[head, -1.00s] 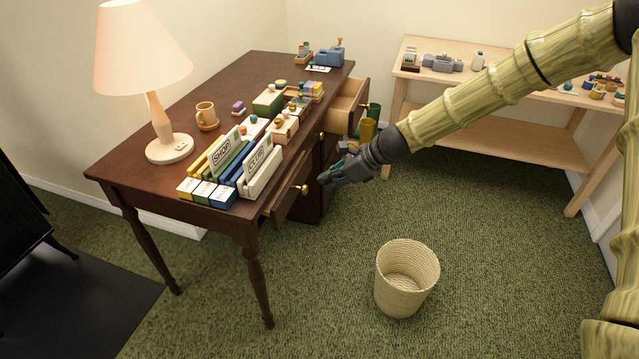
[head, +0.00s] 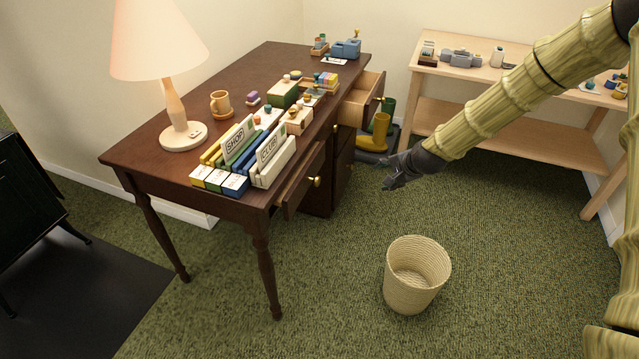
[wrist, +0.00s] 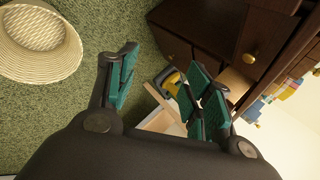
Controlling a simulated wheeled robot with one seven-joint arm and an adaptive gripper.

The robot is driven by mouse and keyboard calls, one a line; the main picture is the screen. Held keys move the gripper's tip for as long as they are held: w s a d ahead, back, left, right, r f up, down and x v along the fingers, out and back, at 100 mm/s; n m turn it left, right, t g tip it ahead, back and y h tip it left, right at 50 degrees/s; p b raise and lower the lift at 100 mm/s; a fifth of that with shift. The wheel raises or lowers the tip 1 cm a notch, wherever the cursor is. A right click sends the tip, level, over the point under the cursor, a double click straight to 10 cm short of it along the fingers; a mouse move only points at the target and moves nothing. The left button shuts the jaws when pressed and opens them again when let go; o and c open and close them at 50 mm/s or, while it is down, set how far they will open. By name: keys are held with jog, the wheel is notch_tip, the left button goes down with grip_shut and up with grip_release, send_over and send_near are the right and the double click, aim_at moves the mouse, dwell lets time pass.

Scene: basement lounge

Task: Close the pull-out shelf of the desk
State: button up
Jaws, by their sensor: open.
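The dark brown desk (head: 150,135) stands at left centre in the head view. A dark front (head: 303,183) with a brass knob sticks out a little under its near right edge. Farther back, a pale-sided drawer (head: 358,104) stands clearly pulled out. I cannot tell for sure which of these is the task's pull-out shelf. My gripper (head: 388,178) hangs in free air to the right of the desk, apart from both. In the wrist view my gripper (wrist: 165,95) is open and empty, with a brass knob (wrist: 249,58) on a dark front beyond it.
A woven basket (head: 415,280) stands on the green carpet in front of the desk. Yellow boots (head: 377,132) stand behind my gripper. Books (head: 270,160), a lamp (head: 180,130) and small items crowd the desktop. A pale wooden bench (head: 520,135) is at back right.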

jog(key=w+d+f+n+t+b, duration=0.1)
jog(key=w+d+n+t, duration=0.15)
jog(key=w+n, duration=0.35)
jog(key=n+g+y+b, duration=0.3)
jog(key=n+y, duration=1.1)
jog(key=n, duration=1)
send_near(319, 181)
jog(key=x, duration=1)
jog(key=shift+w+a+f+b, duration=0.2)
jog(key=shift+w+b, duration=0.05)
jog(key=shift+b, duration=0.1)
jog(key=shift+c, duration=0.4)
grip_shut()
